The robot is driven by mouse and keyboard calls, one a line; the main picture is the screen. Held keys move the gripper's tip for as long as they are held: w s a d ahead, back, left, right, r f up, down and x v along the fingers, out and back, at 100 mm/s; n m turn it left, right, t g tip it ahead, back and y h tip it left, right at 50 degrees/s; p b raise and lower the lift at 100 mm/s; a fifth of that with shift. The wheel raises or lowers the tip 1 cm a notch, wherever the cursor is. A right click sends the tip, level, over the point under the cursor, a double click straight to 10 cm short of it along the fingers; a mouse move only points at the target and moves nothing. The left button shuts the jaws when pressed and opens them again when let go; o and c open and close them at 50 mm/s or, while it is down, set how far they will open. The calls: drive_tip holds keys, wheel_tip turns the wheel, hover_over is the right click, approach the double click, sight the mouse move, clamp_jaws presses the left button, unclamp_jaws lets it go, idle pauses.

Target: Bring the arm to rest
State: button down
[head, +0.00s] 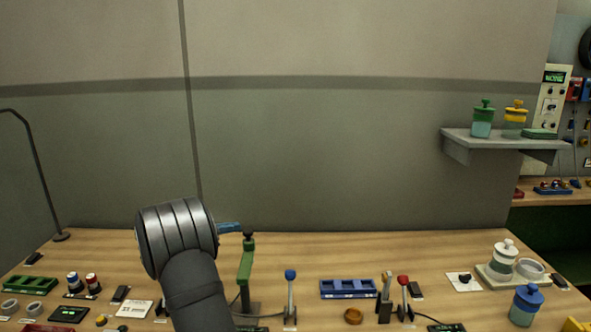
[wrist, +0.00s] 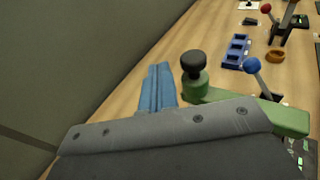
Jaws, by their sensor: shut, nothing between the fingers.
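My gripper (head: 230,227) shows in the head view as blue fingers sticking out to the right from behind my dark arm. In the wrist view the blue fingers of my gripper (wrist: 156,86) lie side by side, shut with nothing between them. They are over the wooden bench (head: 340,250), close to the back wall. A green lever with a black knob (head: 247,262) stands just right of the fingertips; it also shows in the wrist view (wrist: 194,76). I cannot tell whether the fingers touch it. My arm hides part of the bench at front left.
A blue-knobbed lever (head: 290,285), a blue tray (head: 347,289), a brown ring (head: 353,316) and a red-knobbed lever (head: 404,283) stand to the right. A blue-lidded jar (head: 526,304) is at front right. A wall shelf (head: 470,144) holds two jars. The back middle bench is clear.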

drive_tip(key=shift+d, duration=0.25)
drive_tip(key=w+a+r, duration=0.2)
drive_tip(key=a, duration=1.1)
drive_tip(key=s+d+f, duration=0.2)
drive_tip(key=d, duration=1.1)
drive_tip(key=s+a+n+t+y, duration=0.4)
drive_tip(key=s+a, duration=0.4)
drive_tip(key=s, duration=0.4)
drive_tip(key=shift+s+a+n+t+y, duration=0.2)
drive_tip(key=shift+n+t+y, duration=0.1)
drive_tip(key=shift+n+y, duration=0.15)
drive_tip(key=shift+f, duration=0.1)
